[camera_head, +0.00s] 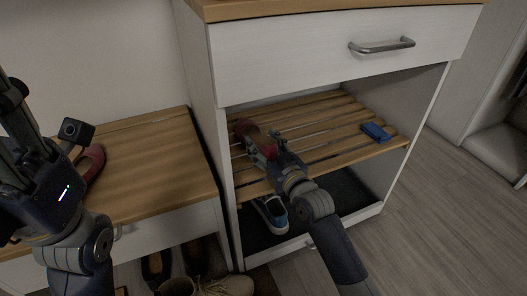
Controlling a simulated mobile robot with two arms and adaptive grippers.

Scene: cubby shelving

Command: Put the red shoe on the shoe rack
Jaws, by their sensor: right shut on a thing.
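A red shoe (249,132) is at the left side of the slatted shoe rack (335,133), inside the white cabinet under its drawer. My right gripper (267,146) reaches in over the slats and is shut on this shoe. The gripper hides part of the shoe, so I cannot tell whether its sole rests on the slats. A second red shoe (92,163) is on the wooden bench top at the left, partly hidden by my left arm. My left gripper (18,120) is upright at the left edge; its fingers are unclear.
A blue object (375,132) lies on the right of the slats. A blue shoe (271,213) stands on the dark level below. Brown shoes (215,285) are on the floor under the bench (150,160). The drawer (340,50) overhangs the rack.

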